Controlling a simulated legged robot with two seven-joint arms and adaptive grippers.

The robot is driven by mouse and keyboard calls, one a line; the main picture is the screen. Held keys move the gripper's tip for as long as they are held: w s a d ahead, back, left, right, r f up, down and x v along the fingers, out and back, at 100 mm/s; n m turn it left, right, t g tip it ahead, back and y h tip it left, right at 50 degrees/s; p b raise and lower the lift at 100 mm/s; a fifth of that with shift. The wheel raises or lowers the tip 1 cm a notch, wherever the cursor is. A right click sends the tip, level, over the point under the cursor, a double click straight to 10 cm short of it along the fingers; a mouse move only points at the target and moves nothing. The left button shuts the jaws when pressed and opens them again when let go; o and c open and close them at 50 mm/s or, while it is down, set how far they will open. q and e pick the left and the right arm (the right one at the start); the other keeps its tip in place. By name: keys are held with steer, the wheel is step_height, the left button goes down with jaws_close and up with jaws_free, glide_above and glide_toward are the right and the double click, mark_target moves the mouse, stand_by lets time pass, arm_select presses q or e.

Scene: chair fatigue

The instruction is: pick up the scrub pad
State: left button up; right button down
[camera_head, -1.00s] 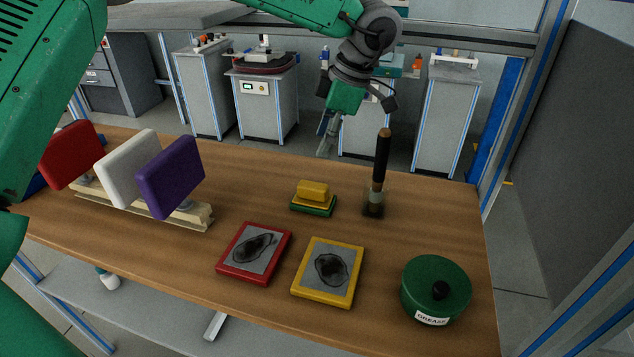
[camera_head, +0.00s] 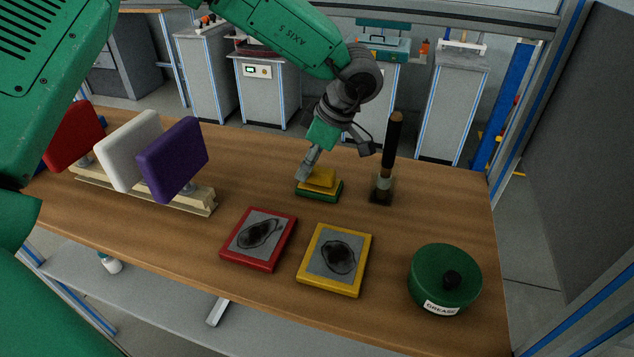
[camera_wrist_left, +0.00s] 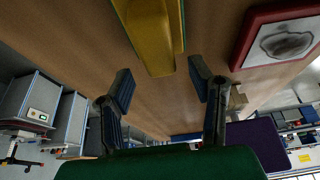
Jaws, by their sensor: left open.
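The scrub pad (camera_head: 320,178) is a yellow block on a green base, lying on the wooden table near its middle. My left gripper (camera_head: 304,172) is just above and at the left side of the pad in the head view, partly overlapping it. In the left wrist view the two fingers of my left gripper (camera_wrist_left: 162,88) are spread apart with nothing between them. The yellow pad (camera_wrist_left: 150,35) lies just beyond the fingertips there. I cannot tell whether a finger touches it. My right gripper is not in view.
A dark-handled brush (camera_head: 391,150) stands upright right of the pad. A red-framed plate (camera_head: 228,252) and a yellow-framed plate (camera_head: 312,284) lie in front. A green grease tin (camera_head: 425,268) is at the right. Red, white and purple panels (camera_head: 180,160) stand on a wooden rack at left.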

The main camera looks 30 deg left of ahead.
arm_select(q)
steer(key=shift+x, duration=0.9)
steer(key=shift+d+f, duration=0.1)
steer(key=shift+f, duration=0.35)
steer(key=shift+d+r, duration=0.1)
steer(key=shift+d, duration=0.2)
steer(key=c, duration=1)
steer(key=shift+a, duration=0.35)
jaws_close()
step_height(320, 180, up, 10)
steer(key=shift+f+p, duration=0.1)
steer(key=shift+p, duration=0.35)
